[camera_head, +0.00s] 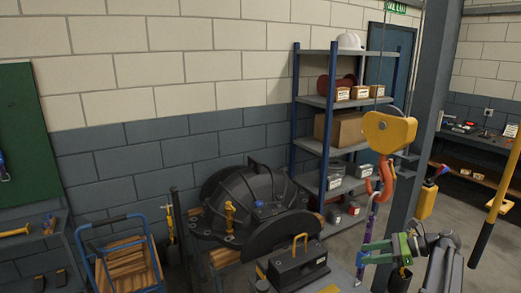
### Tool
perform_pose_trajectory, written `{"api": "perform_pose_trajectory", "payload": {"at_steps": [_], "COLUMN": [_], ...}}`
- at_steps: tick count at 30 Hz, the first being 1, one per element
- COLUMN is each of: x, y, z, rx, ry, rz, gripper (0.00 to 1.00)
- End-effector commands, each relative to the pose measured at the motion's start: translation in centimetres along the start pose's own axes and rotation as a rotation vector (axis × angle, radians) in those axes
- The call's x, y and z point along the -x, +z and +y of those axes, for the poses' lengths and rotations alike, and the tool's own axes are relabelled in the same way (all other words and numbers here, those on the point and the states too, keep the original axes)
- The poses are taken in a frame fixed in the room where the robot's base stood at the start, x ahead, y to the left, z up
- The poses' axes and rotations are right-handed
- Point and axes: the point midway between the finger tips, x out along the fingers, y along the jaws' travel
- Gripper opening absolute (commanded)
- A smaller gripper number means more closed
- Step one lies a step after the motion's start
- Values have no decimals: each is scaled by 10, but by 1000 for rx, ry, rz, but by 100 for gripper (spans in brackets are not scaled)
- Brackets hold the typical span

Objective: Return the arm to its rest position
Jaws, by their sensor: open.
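My gripper (368,253), with green fingers, is at the lower right, pointing left on the end of my grey and green arm (438,262). It is open and its jaws look empty. An orange hook (385,178) hangs from a yellow hoist block (389,132) above it. A purple strap (371,218) hangs from the hook and passes close to the fingertips; I cannot tell whether they touch. The dark casing half (245,195) lies on a support at the centre, left of my gripper.
A black block with a yellow handle (299,262) stands left of my gripper. A grey column (425,110) rises close behind my arm. A yellow and black post (489,215) is at the right. A shelf rack (325,145) stands behind, and a blue cart (122,250) stands at the left.

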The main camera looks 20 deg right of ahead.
Motion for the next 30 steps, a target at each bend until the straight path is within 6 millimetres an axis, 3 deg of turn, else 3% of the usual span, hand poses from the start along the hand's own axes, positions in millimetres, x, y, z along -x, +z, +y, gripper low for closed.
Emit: {"api": "perform_pose_trajectory", "payload": {"at_steps": [1, 5, 9, 12, 15, 18, 22, 24, 30], "x": [-42, -150, -257, -316, -354, -380, -392, -384, -348], "y": [14, 42, 59, 61, 58, 50, 33, 21, -2], "z": [8, 40, 100, 148, 189, 224, 257, 257, 228], "rx": [23, 105, 290, 475, 670, 878, 1207, 1379, 1736], "ry": [63, 224, 400, 520, 626, 726, 874, 948, 1136], "rz": [18, 106, 231, 323, 399, 466, 559, 611, 700], "gripper": [48, 48, 48, 48, 48, 48, 48, 48, 48]}}
